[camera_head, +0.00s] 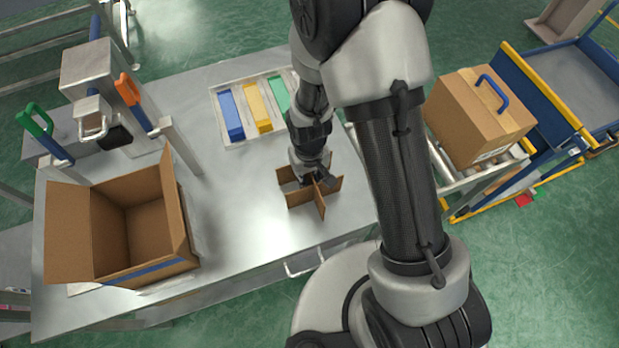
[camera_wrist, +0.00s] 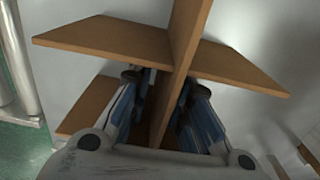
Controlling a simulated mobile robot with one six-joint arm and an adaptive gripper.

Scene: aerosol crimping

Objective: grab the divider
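The divider (camera_head: 319,200) is a brown cardboard piece of crossing panels standing upright on the metal table (camera_head: 240,228). It fills much of the wrist view (camera_wrist: 184,50). My gripper (camera_head: 314,176) is down at the divider, from above. In the wrist view my gripper (camera_wrist: 160,85) has one finger on each side of a middle panel, close to where the panels cross. The fingertips are partly hidden behind a crossing panel, so I cannot tell whether they press on the panel.
An open cardboard box (camera_head: 130,225) stands at the table's left. Blue, yellow and green strips (camera_head: 255,106) lie in a tray at the back. A closed carton with a blue handle (camera_head: 480,115) rests on rollers at the right. The table between box and divider is clear.

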